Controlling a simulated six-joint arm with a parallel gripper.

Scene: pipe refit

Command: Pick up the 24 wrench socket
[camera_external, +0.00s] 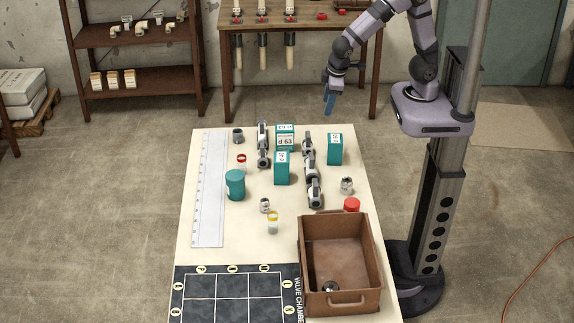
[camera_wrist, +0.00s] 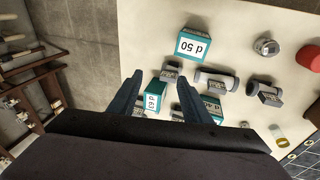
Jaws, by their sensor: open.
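Several small grey metal pieces that look like sockets are in the external view: one at the table's far left (camera_external: 238,135), one near the middle (camera_external: 265,205), and one on the right (camera_external: 347,186). The right one also shows in the wrist view as a round metal piece (camera_wrist: 266,46). A dark round metal piece (camera_external: 330,286) lies inside the brown box. No number is readable on any of them, so I cannot tell which is the 24. My gripper (camera_external: 329,108) is open and empty, high above the table's far right. Its two blue fingers (camera_wrist: 160,74) point down over the table.
Teal boxes (camera_external: 335,149) and grey pipe fittings (camera_external: 314,194) crowd the far half. A teal cylinder (camera_external: 235,185), a yellow-lidded jar (camera_external: 273,223) and a red cap (camera_external: 352,204) stand nearby. A ruler (camera_external: 209,190) lies left; an open brown box (camera_external: 303,262) stands front right.

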